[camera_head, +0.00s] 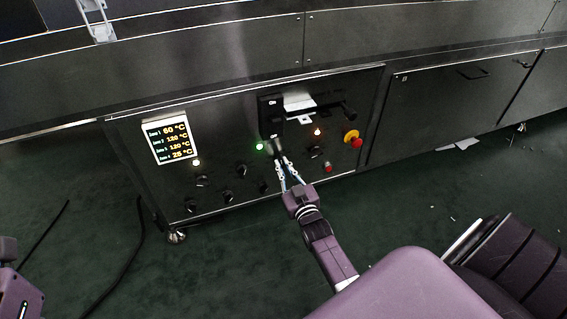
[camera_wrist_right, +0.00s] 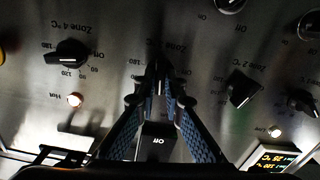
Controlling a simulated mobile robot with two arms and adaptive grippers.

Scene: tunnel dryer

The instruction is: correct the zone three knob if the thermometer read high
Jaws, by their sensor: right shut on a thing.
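The control panel (camera_head: 225,160) carries several black knobs. My right gripper (camera_head: 281,163) reaches up to it. In the right wrist view, upside down, the gripper (camera_wrist_right: 160,85) is shut on a dark knob (camera_wrist_right: 158,68), mostly hidden between the blue-padded fingers. Its zone label is partly covered and I cannot read the number surely. The Zone 4 knob (camera_wrist_right: 68,55) stands beside it on the left, apart from the fingers. The display (camera_head: 170,139) reads 60, 120, 120 and 25 °C. No separate thermometer is recognisable.
A black On/Off switch box (camera_head: 270,117) stands just above the gripper; it also shows between the fingers (camera_wrist_right: 158,142). A red and yellow emergency button (camera_head: 353,139) is to the right. A green lamp (camera_head: 260,147) and a small red button (camera_head: 328,167) are close by.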

